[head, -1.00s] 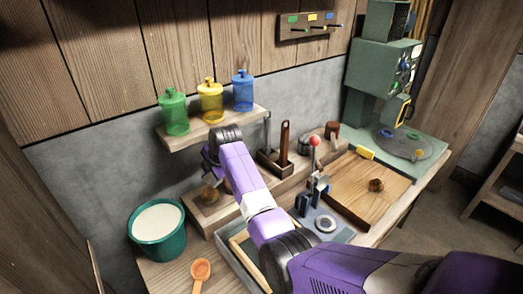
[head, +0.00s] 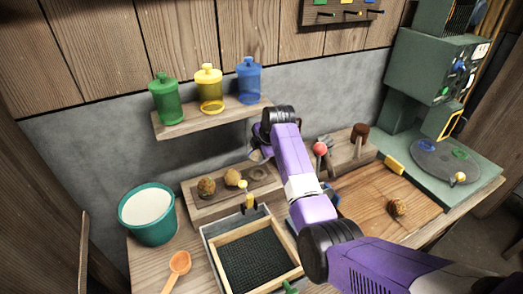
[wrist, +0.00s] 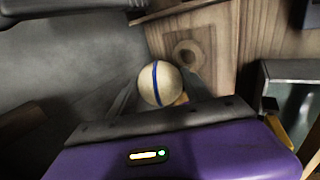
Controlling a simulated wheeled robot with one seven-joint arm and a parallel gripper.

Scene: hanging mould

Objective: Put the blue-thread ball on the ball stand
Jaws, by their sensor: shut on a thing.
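In the wrist view a pale round ball with a blue thread band (wrist: 159,84) sits between the fingertips of my gripper (wrist: 158,92). My gripper is shut on it. In the head view my gripper (head: 257,153) is just above the right end of a low wooden stand (head: 205,211); my arm hides the held ball there. Two brown balls (head: 206,186) and (head: 232,178) sit on the stand's left and middle. In the wrist view a ringed hollow (wrist: 188,54) shows in the wood beyond the ball, apart from it.
A shelf (head: 180,128) with green, yellow and blue jars hangs above the stand. A teal bucket (head: 148,235) and orange scoop (head: 178,264) are left. A framed dark mesh tray (head: 255,255) lies in front. A board (head: 370,205) with a brown ball (head: 397,207) is right.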

